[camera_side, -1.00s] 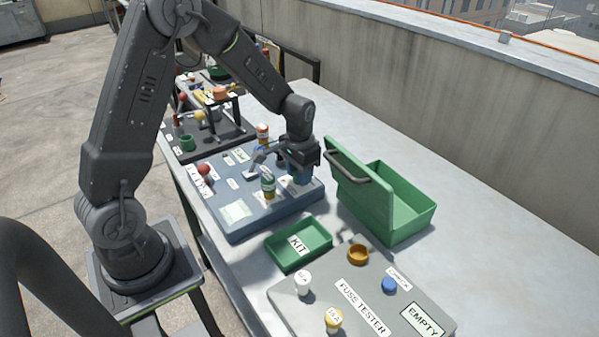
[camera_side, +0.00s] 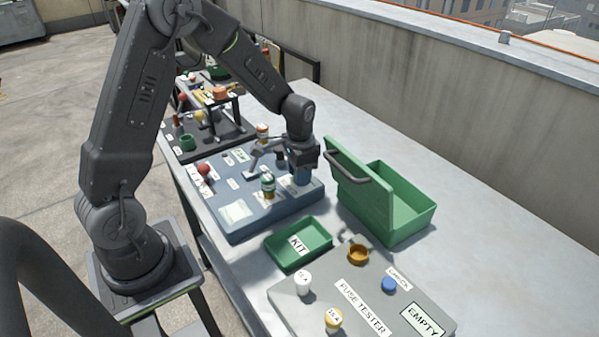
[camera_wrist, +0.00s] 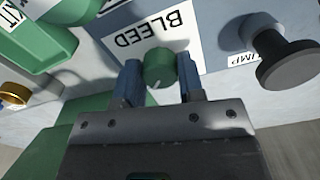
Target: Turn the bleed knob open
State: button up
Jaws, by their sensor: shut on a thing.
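The bleed knob (camera_wrist: 158,66) is a small round green knob with a pale mark on its side. It stands beside the white BLEED label (camera_wrist: 150,28) in the wrist view. My gripper (camera_wrist: 160,80) has its two blue fingers on either side of the knob and is shut on it. In the side view my gripper (camera_side: 301,176) points down at the near right part of the blue panel (camera_side: 240,232). The knob is hidden there behind the fingers.
A black pump knob (camera_wrist: 285,55) stands to the right in the wrist view. A green-and-white cylinder (camera_side: 268,187) and a grey lever (camera_side: 262,153) are close beside my gripper. The open green box (camera_side: 405,215), KIT tray (camera_side: 285,258) and fuse tester (camera_side: 320,305) lie nearer.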

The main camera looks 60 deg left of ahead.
jog(key=o, duration=0.9)
notch_tip(320, 180, up, 14)
jog(key=shift+f, duration=0.1)
jog(key=s+d+r+t, duration=0.2)
jog(key=s+d, duration=0.1)
jog(key=s, duration=0.3)
jog(key=s+d+r+n+t, duration=0.1)
jog(key=s+d+r, duration=0.1)
jog(key=s, duration=0.5)
jog(key=s+d+r+n+t, duration=0.1)
jog(key=s+d+r+t, duration=0.1)
jog(key=s, duration=0.4)
jog(key=shift+s+d+r+t, duration=0.15)
jog(key=shift+d+r, duration=0.15)
jog(key=shift+d, duration=0.3)
jog(key=shift+s+d+r+t, duration=0.15)
jog(key=shift+d+r, duration=0.15)
jog(key=shift+d, duration=0.3)
